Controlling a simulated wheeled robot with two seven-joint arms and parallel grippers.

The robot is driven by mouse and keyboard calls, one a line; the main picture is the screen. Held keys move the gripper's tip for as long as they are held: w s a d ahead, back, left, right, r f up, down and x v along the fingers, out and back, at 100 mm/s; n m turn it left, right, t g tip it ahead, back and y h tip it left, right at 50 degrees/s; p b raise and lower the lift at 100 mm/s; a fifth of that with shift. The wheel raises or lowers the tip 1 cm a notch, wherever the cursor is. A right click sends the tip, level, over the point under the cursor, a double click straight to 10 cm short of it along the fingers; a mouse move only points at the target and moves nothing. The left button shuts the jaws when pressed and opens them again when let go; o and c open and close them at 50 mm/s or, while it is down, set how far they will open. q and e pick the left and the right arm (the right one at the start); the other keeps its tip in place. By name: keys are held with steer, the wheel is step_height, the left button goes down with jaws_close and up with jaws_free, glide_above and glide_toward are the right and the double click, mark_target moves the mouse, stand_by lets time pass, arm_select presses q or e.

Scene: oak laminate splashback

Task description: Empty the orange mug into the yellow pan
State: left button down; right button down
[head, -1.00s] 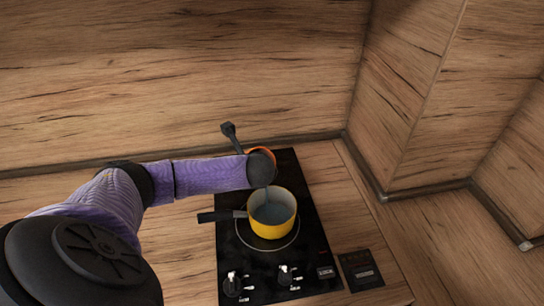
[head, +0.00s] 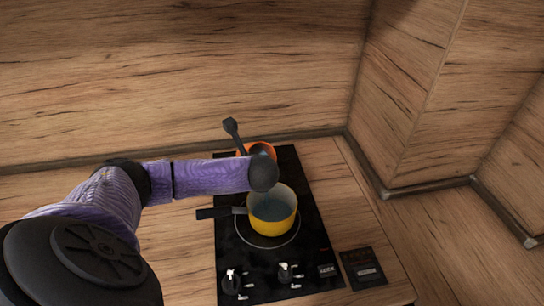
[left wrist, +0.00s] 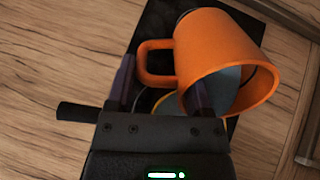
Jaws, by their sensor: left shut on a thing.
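The yellow pan (head: 272,229) stands on the black hob with its dark handle pointing left; a blue-grey liquid shows in it. My left gripper (left wrist: 161,92) is shut on the orange mug, with the mug's handle by its fingers. In the head view the orange mug (head: 243,152) is partly hidden behind my wrist, above the hob and just behind the pan. In the left wrist view the mug (left wrist: 215,45) is large, its mouth toward the lower right, with a blue-grey surface inside. The pan's yellow rim (left wrist: 163,100) shows partly beneath it. My right gripper is not in view.
The black hob (head: 303,225) has two knobs at its front. A small dark panel (head: 362,269) lies right of it. Wooden walls stand behind and to the right. The wooden counter left of the hob looks clear.

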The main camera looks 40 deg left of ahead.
arm_select(q)
steer(key=shift+r+y+b, duration=0.15)
steer(key=shift+y+b, duration=0.25)
steer(key=shift+b, duration=0.2)
steer(key=shift+d+r+t+y+b, duration=0.1)
steer(key=shift+d+t+y+b, duration=0.2)
steer(key=shift+b, duration=0.5)
steer(key=shift+s+d+r+t+y+b, duration=0.1)
steer(key=shift+r+t+y+b, duration=0.1)
steer(key=shift+y+b, duration=0.5)
steer(key=shift+s+d+r+t+y+b, duration=0.1)
steer(key=shift+t+y+b, duration=0.15)
steer(key=shift+b, duration=0.85)
steer(key=shift+s+d+r+t+y+p, duration=0.1)
steer(key=shift+s+d+t+y+p, duration=0.05)
steer(key=shift+d+y+p, duration=0.25)
steer(key=shift+s+d+r+t+y+p, duration=0.15)
steer(key=shift+d+y+p, duration=0.15)
steer(key=shift+d+y, duration=0.2)
steer(key=shift+s+d+r+t+y+p, duration=0.15)
steer(key=shift+d+t+y+p, duration=0.2)
steer(key=shift+y, duration=0.7)
stand_by(0.9)
